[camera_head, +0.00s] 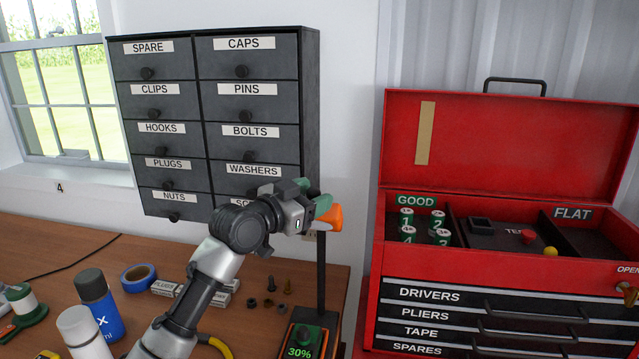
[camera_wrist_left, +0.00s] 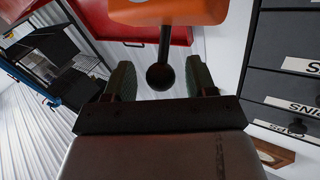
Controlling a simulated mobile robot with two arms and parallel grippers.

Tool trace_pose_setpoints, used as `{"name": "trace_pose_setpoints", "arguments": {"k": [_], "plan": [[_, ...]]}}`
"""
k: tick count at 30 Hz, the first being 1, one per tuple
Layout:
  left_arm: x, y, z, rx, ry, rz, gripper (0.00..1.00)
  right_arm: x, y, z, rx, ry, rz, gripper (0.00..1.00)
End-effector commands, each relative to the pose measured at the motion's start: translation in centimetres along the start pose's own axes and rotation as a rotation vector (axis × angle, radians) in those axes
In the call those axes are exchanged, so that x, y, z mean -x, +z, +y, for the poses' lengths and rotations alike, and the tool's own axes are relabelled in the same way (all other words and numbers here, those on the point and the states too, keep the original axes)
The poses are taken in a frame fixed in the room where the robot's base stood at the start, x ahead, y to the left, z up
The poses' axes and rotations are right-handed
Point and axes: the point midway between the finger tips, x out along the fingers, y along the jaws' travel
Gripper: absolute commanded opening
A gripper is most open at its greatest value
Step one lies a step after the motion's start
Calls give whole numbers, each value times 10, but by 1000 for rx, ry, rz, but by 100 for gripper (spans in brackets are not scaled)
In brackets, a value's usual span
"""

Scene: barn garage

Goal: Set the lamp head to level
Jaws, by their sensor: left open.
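The lamp head (camera_head: 333,217) is orange and sits at the top of a dark post (camera_head: 320,270). The post's base (camera_head: 304,342) has a display reading 30%. The gripper hides part of the head, so I cannot tell its exact tilt. My left gripper (camera_head: 309,196) is beside the lamp head. In the left wrist view the orange head (camera_wrist_left: 168,12) is at the top, with a dark stem and round knob (camera_wrist_left: 160,77) extending from it. The knob is between the open left fingers (camera_wrist_left: 161,82), with a gap on both sides. My right gripper is not in view.
A grey drawer cabinet (camera_head: 200,103) stands close behind my left arm. A red toolbox (camera_head: 505,150) is open at the right.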

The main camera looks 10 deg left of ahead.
Motion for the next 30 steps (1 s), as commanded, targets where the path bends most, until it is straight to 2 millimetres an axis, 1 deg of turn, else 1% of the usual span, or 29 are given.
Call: {"name": "trace_pose_setpoints", "arguments": {"k": [1,6,16,27,30], "plan": [[-8,-3,0,3,1,0,56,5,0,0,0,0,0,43],[-21,-1,0,1,0,0,56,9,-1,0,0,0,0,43],[-24,1,0,-1,0,0,56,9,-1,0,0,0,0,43],[-23,1,0,0,0,0,0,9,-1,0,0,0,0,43],[-23,1,0,0,0,0,0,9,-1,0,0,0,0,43]]}}
